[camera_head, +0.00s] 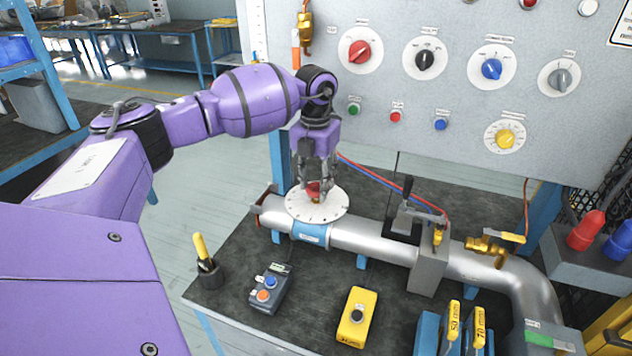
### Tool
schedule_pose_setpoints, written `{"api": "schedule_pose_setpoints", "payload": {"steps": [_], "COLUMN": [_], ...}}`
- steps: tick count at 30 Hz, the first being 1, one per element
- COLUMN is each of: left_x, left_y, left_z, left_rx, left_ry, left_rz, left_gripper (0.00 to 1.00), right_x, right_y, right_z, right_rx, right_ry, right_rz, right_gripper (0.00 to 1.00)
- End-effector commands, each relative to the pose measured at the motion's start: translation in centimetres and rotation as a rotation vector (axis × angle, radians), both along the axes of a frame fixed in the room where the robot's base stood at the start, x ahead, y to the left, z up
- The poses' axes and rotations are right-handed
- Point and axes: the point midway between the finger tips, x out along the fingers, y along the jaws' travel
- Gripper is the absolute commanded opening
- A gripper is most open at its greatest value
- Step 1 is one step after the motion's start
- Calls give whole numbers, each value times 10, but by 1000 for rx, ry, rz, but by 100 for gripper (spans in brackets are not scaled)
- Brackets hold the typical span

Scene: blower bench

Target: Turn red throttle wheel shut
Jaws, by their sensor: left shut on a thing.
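The red throttle wheel (314,188) sits in the middle of a round white dial plate (329,209) on top of the silver pipe (375,239). Only a small part of the wheel shows between my fingers. My left gripper (315,182) points straight down from above and is shut on the red wheel. The marks on the dial are too small to read, so the wheel's exact angle cannot be told. My right gripper is not in view.
A grey panel with a red knob (360,51) and other knobs stands behind the pipe. A black lever (406,204) and a brass valve (487,246) are to the right. A yellow switch box (357,318) and a grey button box (270,289) are in front.

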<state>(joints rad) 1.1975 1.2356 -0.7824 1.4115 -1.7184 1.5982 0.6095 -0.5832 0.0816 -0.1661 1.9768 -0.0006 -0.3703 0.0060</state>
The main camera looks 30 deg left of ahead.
Motion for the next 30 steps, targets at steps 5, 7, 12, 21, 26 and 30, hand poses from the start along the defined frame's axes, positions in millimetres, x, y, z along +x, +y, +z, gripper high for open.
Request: {"api": "schedule_pose_setpoints", "payload": {"steps": [5, 7, 12, 21, 26, 30], "left_x": [1, 1, 1, 3, 3, 3], "left_y": [4, 4, 4, 3, 3, 3], "left_z": [-1, -1, -1, 0, 0, 1], "left_rx": [7, 7, 7, 8, 8, 8], "left_ry": [1, 1, 2, 0, -1, -2], "left_rz": [-159, -220, -349, -496, -532, -544], "left_gripper": [12, 12, 12, 12, 12, 12], "right_x": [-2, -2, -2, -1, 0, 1], "right_y": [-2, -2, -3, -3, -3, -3], "right_z": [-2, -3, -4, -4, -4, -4], "right_rx": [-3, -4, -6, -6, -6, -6], "right_ry": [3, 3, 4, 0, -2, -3], "right_rz": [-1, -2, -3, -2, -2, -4], "right_gripper": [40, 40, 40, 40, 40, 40]}}
